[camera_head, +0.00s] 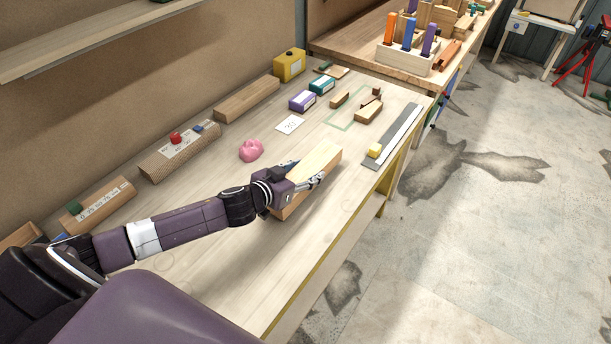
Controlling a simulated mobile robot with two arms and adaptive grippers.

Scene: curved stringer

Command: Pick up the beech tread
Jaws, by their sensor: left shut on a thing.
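A pale wooden board, which looks like the beech tread (318,159), is at the middle of the workbench. My left gripper (318,180) is shut on the board around its middle, with its fingers reaching across it from the left. The gripper and wrist hide part of the board, and its near end shows below the wrist. I cannot tell whether the board rests on the bench or is slightly above it. My right gripper is not in view.
A pink lump (251,150) and a white card (289,124) lie behind the board. A grey metal strip (398,135) with a yellow block (375,150) lies along the bench's right edge. Wooden blocks line the back. The workbench (310,235) is clear at the front.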

